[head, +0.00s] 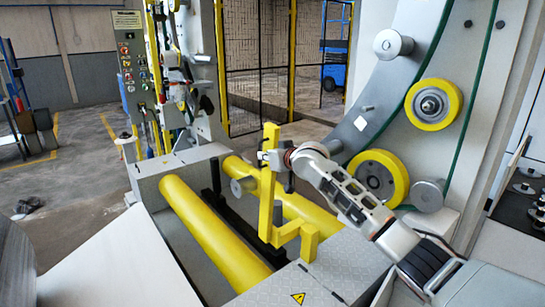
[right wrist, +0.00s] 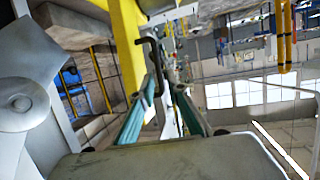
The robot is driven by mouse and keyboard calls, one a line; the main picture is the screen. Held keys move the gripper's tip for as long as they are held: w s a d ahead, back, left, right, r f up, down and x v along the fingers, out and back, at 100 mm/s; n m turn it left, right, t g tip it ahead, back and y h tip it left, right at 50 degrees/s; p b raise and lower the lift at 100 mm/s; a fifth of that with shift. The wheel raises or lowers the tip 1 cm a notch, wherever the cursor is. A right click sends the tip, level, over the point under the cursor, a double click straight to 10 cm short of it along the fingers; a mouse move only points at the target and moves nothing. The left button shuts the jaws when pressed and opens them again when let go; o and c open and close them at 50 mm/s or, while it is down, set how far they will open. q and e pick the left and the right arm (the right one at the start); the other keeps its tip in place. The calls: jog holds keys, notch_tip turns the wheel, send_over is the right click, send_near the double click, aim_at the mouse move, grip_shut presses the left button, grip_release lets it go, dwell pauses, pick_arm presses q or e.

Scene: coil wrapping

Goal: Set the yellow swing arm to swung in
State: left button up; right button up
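The yellow swing arm (head: 267,205) stands upright beside the two yellow rollers, with its lower bar running right to a yellow block (head: 309,242). My right gripper (head: 277,159) is at the upper part of this post, on its right side. In the right wrist view, the yellow post (right wrist: 128,45) rises at the upper left. A dark hooked piece (right wrist: 153,58) lies by the tip of the left-hand finger. The two teal-padded fingers (right wrist: 166,85) stand apart with a gap between them, and nothing is clearly clamped. Whether a finger touches the hooked piece is unclear. My left gripper is out of view.
Two long yellow rollers (head: 215,232) lie in the machine bed. A tall grey frame with yellow wheels (head: 434,104) stands at the right, close to my right arm. A control panel (head: 138,70) stands at the back left. Open floor (head: 80,180) lies at the left.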

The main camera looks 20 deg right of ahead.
jog(key=shift+v, duration=2)
jog(key=s+a+f+g, duration=0.1)
jog(key=s+a+f, duration=0.1)
jog(key=s+f, duration=0.6)
jog(key=s+a+f+n+y, duration=0.15)
jog(key=s+f, duration=0.35)
jog(key=f, duration=0.7)
jog(key=s+a+f+g, duration=0.1)
jog(key=s+a+f, duration=0.2)
jog(key=s+f, duration=0.5)
jog(key=s+d+f, duration=0.1)
jog(key=s+f, duration=0.4)
jog(key=s, duration=0.4)
jog(key=s+f+h, duration=0.1)
jog(key=s+f, duration=0.4)
jog(key=s, duration=0.4)
jog(key=s+d+f+g, duration=0.1)
jog(key=s+f, duration=0.4)
jog(key=s, duration=0.5)
jog(key=shift+d+n+h, duration=0.3)
jog(key=shift+n+h, duration=0.05)
